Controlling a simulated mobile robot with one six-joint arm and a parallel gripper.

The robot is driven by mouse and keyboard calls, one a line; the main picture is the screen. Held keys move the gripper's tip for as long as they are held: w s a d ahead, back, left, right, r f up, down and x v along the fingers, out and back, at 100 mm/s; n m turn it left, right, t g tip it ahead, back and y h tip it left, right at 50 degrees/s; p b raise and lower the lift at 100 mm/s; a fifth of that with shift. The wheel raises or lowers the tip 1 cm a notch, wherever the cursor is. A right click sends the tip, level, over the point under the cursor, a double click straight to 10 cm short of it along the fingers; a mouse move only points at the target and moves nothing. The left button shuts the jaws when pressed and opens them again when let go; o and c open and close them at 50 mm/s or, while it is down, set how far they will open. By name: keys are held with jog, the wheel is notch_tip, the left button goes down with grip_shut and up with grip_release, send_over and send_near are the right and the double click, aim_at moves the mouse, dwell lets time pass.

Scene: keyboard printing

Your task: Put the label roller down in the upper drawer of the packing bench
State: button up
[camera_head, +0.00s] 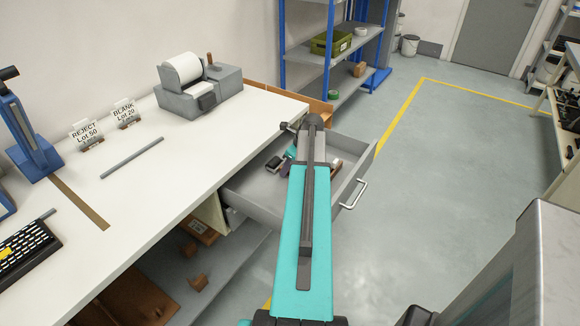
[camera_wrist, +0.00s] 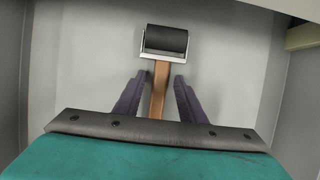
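The label roller (camera_wrist: 166,41) has a black cylinder, a metal frame and a wooden handle (camera_wrist: 158,92). It appears to lie on the drawer floor, and its dark head (camera_head: 273,163) also shows in the head view. The upper drawer (camera_head: 252,194) of the packing bench is pulled out, grey and with a bar handle. My gripper (camera_wrist: 161,77) is down in the drawer, with its dark fingers on both sides of the wooden handle. Narrow gaps show between fingers and handle, so it is open. My arm hides part of the drawer in the head view.
The white bench top (camera_head: 165,180) holds a label printer (camera_head: 198,90), two label signs, a grey bar (camera_head: 132,158) and a black keyboard (camera_head: 24,258). A blue shelf rack (camera_head: 335,60) stands behind. The floor right of the drawer is clear.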

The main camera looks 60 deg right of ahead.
jog(key=b+v, duration=0.1)
jog(key=v, duration=1.1)
jog(key=shift+r, duration=0.1)
dwell(0.8)
